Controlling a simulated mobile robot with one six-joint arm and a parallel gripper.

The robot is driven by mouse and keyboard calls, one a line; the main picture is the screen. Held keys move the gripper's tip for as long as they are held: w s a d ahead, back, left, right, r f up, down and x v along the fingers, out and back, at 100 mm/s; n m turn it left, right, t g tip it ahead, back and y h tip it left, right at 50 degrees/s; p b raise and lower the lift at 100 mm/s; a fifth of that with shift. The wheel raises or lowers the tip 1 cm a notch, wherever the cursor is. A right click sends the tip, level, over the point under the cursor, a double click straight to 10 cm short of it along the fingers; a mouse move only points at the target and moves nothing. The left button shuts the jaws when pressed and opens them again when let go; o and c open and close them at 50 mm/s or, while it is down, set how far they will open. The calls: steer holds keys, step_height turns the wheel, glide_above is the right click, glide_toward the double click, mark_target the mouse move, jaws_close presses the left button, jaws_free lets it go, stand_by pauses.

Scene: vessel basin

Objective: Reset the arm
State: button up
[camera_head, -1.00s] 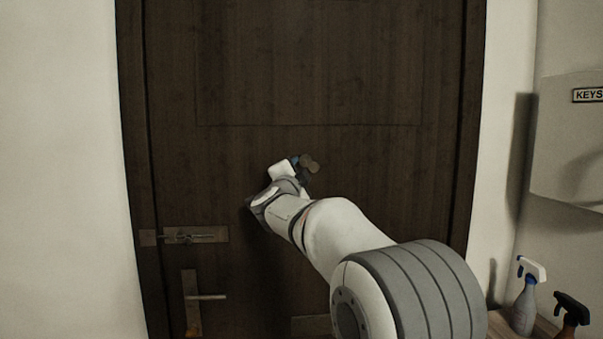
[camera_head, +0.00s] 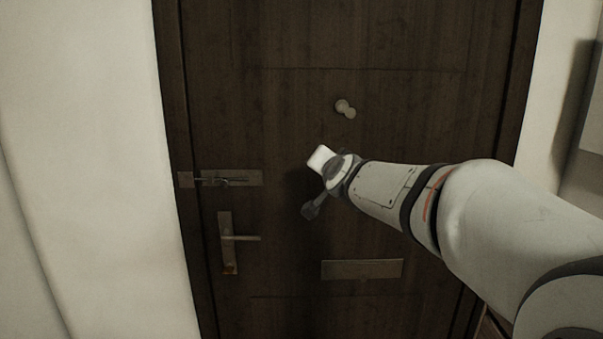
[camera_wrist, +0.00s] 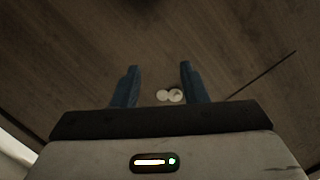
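My arm reaches in from the lower right of the head view, in front of a dark wooden door (camera_head: 420,110). My gripper (camera_wrist: 160,66) shows in the wrist view as two blue fingers standing apart with nothing held between them. In the head view the gripper end (camera_head: 312,206) is small and dark and points down to the left. A round metal knob (camera_head: 346,108) on the door sits above the gripper, apart from it. The knob also shows in the wrist view (camera_wrist: 170,96), beyond the fingers.
The door carries a sliding bolt (camera_head: 225,179) at the left, a lever handle (camera_head: 240,238) below it and a letter plate (camera_head: 362,269) low in the middle. Pale walls (camera_head: 85,150) flank the door.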

steer(key=s+d+f+n+g, duration=0.2)
steer(key=s+f+g, duration=0.2)
steer(key=s+f, duration=0.4)
steer(key=s+d+f+n+g+h, duration=0.1)
steer(key=s+d+f+n+g, duration=0.1)
steer(key=s+f, duration=0.6)
steer(key=s+d+f+n+g, duration=0.2)
steer(key=s+d+f+g, duration=0.2)
steer(key=s, duration=1.3)
step_height(320, 180, down, 4)
steer(key=g, duration=0.2)
steer(key=shift+s+d+f+g+h, duration=0.2)
steer(key=shift+d+f+g+h, duration=0.1)
steer(key=shift+g, duration=0.1)
